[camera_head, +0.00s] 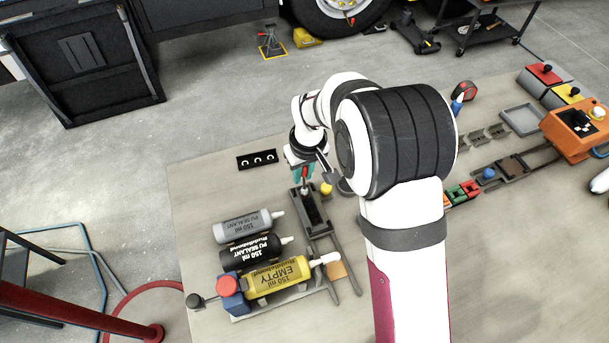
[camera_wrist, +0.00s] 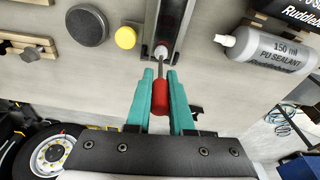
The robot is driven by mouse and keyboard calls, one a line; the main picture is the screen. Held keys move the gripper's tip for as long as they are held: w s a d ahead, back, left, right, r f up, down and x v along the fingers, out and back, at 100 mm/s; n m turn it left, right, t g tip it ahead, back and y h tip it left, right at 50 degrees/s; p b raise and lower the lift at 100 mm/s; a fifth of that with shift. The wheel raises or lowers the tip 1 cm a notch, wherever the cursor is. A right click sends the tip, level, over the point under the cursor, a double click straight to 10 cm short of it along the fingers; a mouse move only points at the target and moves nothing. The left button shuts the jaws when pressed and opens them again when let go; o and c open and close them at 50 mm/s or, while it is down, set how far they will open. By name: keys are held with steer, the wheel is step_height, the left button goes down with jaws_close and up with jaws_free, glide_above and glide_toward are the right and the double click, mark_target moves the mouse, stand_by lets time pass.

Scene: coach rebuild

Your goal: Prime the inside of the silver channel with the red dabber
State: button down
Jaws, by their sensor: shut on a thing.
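My gripper (camera_wrist: 160,75) has teal fingers and is shut on the red dabber (camera_wrist: 160,97). The dabber's thin shaft and pale tip (camera_wrist: 161,52) point away from the fingers, at the near end of the silver channel (camera_wrist: 180,42) in the wrist view. I cannot tell whether the tip touches the channel floor. In the head view, the channel (camera_head: 297,205) lies on the bench just below my gripper (camera_head: 302,172), with a dark inner face. The red dabber (camera_head: 304,173) is partly hidden by the fingers there.
Grey (camera_head: 245,226), black (camera_head: 252,250) and yellow (camera_head: 280,275) sealant cartridges lie left of and below the channel. A yellow cap (camera_head: 326,188) and a dark round disc (camera_wrist: 87,25) sit beside it. A black holed strip (camera_head: 257,159) lies farther left on clear bench.

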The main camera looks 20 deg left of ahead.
steer(key=shift+r, duration=3.95)
steer(key=shift+s+d+f, duration=0.1)
steer(key=shift+y, duration=0.3)
steer(key=shift+s+d+f, duration=0.25)
steer(key=shift+s+f, duration=0.05)
steer(key=shift+f, duration=0.4)
steer(key=shift+s+d+f, duration=0.25)
steer(key=shift+d+f, duration=0.05)
steer(key=shift+f, duration=0.45)
steer(key=shift+s+d+f, duration=0.25)
steer(key=shift+s+f, duration=0.05)
steer(key=shift+f, duration=0.4)
steer(key=a+v, duration=0.1)
steer(key=v, duration=0.3)
steer(key=shift+d+x, duration=0.25)
steer(key=shift+x, duration=0.95)
steer(key=shift+d+x, duration=0.25)
steer(key=shift+x, duration=1)
steer(key=shift+d+x, duration=0.25)
steer(key=shift+x, duration=0.95)
steer(key=shift+w+a+f, duration=0.3)
steer(key=shift+w+a, duration=0.15)
steer(key=shift+a, duration=0.1)
steer(key=shift+w+a, duration=0.35)
